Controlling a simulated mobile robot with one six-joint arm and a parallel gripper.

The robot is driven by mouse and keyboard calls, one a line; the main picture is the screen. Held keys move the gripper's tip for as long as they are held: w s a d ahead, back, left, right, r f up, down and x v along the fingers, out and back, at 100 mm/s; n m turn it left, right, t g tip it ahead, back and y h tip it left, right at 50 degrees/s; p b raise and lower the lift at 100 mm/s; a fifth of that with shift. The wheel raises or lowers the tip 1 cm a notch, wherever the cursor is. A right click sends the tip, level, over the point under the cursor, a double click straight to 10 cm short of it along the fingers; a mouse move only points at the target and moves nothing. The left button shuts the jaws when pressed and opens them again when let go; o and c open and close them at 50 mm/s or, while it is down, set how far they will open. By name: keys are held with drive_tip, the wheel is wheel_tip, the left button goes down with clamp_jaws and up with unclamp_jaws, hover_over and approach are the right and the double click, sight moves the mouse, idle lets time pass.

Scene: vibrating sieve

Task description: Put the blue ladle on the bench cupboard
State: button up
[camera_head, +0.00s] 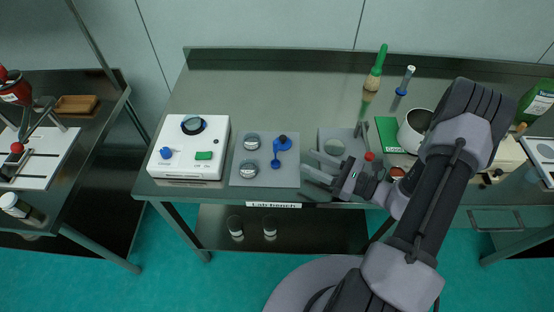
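A blue ladle-like item (277,155) with a dark round top end lies on a grey mat (292,180) near the front middle of the bench. I take it for the blue ladle. My gripper (313,173) is to its right, low over the front of the bench, with its fingers pointing left. The fingers look spread, with nothing seen between them, and are apart from the blue item. A grey unit with a bar handle (497,219) at the lower right may be the bench cupboard; I cannot tell for sure.
Two round metal-topped pieces (249,168) share the mat. A white control box (187,148) stands left. The bench's back half is mostly clear.

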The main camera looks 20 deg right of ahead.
sight(275, 151)
drive_tip(key=b+x, duration=0.1)
drive_tip(key=x, duration=1.1)
drive_tip(key=shift+a, duration=0.1)
drive_tip(key=shift+s, duration=0.1)
clamp_jaws()
idle(0.8)
